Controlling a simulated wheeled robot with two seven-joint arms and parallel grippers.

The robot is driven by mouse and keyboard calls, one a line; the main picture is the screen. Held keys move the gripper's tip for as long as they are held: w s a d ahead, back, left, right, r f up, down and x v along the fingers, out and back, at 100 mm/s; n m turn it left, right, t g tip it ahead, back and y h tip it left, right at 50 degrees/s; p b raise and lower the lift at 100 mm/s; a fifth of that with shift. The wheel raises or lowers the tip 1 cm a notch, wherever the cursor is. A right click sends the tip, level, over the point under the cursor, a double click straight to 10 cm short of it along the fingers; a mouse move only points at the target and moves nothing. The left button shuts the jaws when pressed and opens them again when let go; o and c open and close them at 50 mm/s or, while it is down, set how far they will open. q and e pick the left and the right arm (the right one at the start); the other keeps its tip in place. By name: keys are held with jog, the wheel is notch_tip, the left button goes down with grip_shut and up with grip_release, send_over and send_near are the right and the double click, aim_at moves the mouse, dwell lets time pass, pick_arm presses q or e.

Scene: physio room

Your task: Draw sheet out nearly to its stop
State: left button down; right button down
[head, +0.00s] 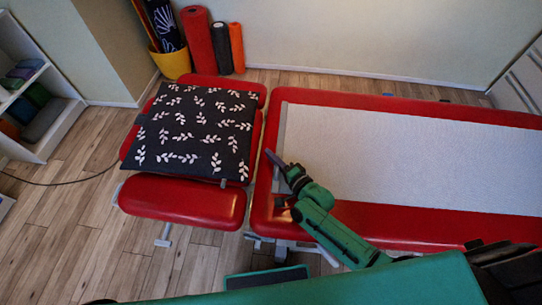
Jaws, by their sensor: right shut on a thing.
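A white sheet (400,155) lies flat along the red treatment table (420,234) and runs out of the picture on the right. Its left end has a narrow grey edge strip (281,130), close to the table's left end. My right gripper (279,182) is at the near part of this strip, its green arm coming in from the lower right. It is shut on the sheet's edge; its fingers hide the exact hold. My left gripper is not in view.
A red headrest section (185,203) with a dark leaf-patterned cushion (195,130) adjoins the table's left end across a narrow gap. Rolled mats (198,40) and a yellow bucket (172,64) stand behind. A white shelf (50,130) is far left.

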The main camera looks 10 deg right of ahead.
jog(key=c, duration=1.2)
grip_release()
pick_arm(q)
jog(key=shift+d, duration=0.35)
pick_arm(e)
jog(key=shift+o, duration=0.2)
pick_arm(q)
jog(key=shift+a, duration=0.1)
pick_arm(e)
jog(key=shift+s+d, duration=0.15)
jog(key=shift+s, duration=0.15)
jog(key=v, duration=1.4)
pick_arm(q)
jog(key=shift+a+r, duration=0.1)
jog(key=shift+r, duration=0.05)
